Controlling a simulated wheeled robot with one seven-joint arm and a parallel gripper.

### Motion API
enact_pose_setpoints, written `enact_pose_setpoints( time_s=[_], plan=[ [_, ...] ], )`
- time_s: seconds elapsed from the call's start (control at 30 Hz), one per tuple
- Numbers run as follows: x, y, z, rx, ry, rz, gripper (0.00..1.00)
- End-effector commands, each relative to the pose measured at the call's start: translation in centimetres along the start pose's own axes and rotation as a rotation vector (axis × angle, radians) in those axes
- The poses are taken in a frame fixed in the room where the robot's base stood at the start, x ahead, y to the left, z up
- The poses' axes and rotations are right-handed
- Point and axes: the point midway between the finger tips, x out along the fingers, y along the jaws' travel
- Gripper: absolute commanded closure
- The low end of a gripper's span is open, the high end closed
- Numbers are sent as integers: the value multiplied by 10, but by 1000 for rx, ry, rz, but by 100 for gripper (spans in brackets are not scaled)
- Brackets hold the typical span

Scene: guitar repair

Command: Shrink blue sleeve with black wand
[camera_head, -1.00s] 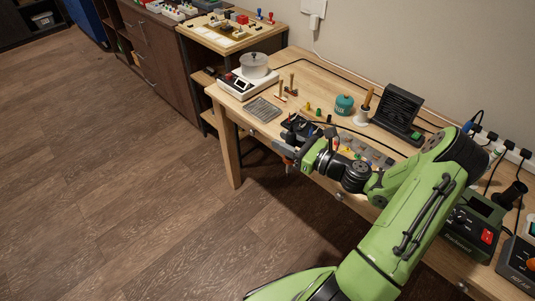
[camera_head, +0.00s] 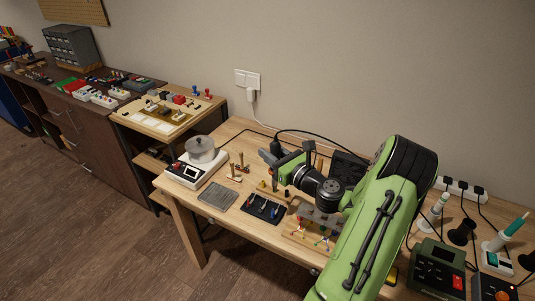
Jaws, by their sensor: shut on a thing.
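My gripper (camera_head: 275,170) is over the back middle of the workbench, behind the black tray, pointing down. It is shut on a dark tool (camera_head: 268,154), which appears to be the black wand; a black cable loops from near it to the right. My arm and wrist hide much of the tool. The black tray (camera_head: 247,208) lies on the bench in front of the gripper and holds small pieces with blue and red parts. One blue piece (camera_head: 276,211) may be the blue sleeve; it is too small to be sure. The gripper looks apart from the tray.
A white hotplate (camera_head: 188,176) with a lidded pot stands at the left, beside a grey mat (camera_head: 218,195). A board with coloured pegs (camera_head: 318,238) lies right of the tray. My arm covers the bench's right middle. Soldering stations (camera_head: 438,270) and stands (camera_head: 463,233) crowd the right.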

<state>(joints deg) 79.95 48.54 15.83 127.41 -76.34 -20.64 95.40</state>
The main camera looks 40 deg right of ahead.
Motion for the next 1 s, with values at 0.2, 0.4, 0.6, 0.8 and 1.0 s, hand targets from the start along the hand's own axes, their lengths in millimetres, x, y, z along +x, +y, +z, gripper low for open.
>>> enact_pose_setpoints(
  time_s=[0.2,0.4,0.6,0.8,1.0],
  plan=[
    [0,1,-36,0,-1,2,97],
    [0,1,-61,-1,-1,2,97],
    [0,1,-77,-2,-1,3,97],
    [0,1,-76,-1,-1,3,97],
    [0,1,-75,-1,-1,3,97]
  ],
)
